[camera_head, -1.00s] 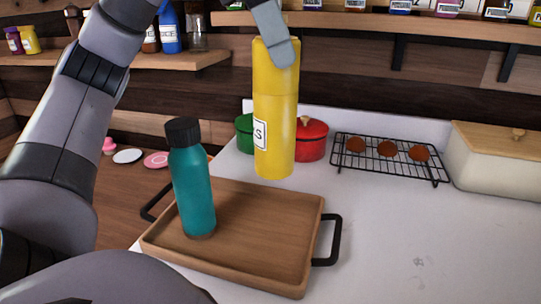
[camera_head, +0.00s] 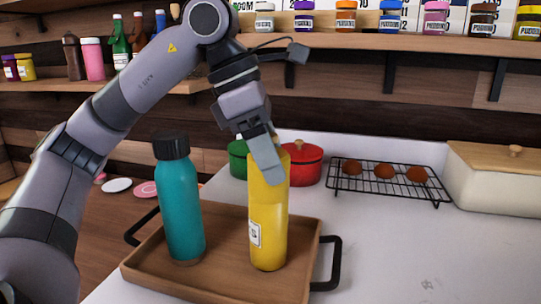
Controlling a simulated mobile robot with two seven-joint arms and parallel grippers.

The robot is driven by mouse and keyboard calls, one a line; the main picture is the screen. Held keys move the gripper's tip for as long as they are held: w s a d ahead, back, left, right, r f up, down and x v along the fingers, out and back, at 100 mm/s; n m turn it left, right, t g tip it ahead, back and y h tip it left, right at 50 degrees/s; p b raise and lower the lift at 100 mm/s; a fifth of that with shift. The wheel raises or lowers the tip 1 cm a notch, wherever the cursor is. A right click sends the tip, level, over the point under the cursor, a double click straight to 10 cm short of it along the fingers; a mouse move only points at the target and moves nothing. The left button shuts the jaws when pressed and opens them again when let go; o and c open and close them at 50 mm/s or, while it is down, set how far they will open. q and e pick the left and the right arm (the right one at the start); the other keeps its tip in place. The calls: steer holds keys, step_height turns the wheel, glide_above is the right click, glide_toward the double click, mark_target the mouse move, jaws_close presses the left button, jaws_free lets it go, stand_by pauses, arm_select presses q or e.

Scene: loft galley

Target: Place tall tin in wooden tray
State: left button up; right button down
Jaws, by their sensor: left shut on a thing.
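The tall tin (camera_head: 268,222) is a yellow cylinder with a small white label. It stands upright over the right part of the wooden tray (camera_head: 215,281), and its base appears to rest on the tray floor. My left gripper (camera_head: 264,168) comes down from above and is shut on the tin's top, hiding part of it. The tray has black handles at its sides. A teal bottle (camera_head: 181,215) with a black cap stands in the tray, left of the tin, with a gap between them. My right gripper does not show.
A red pot (camera_head: 304,166) and a green pot (camera_head: 238,160) stand behind the tray. A black rack (camera_head: 388,185) with round brown items and a cream bin (camera_head: 500,181) are at the right. A shelf of jars (camera_head: 420,42) hangs above. The counter right of the tray is clear.

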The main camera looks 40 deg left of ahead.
arm_select(q)
steer(key=shift+f, duration=0.15)
steer(key=o, duration=1.7)
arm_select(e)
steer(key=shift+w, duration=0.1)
arm_select(q)
steer(key=shift+r, duration=0.4)
steer(key=p+v, duration=0.5)
steer(key=v, duration=0.6)
steer(key=shift+r, duration=0.3)
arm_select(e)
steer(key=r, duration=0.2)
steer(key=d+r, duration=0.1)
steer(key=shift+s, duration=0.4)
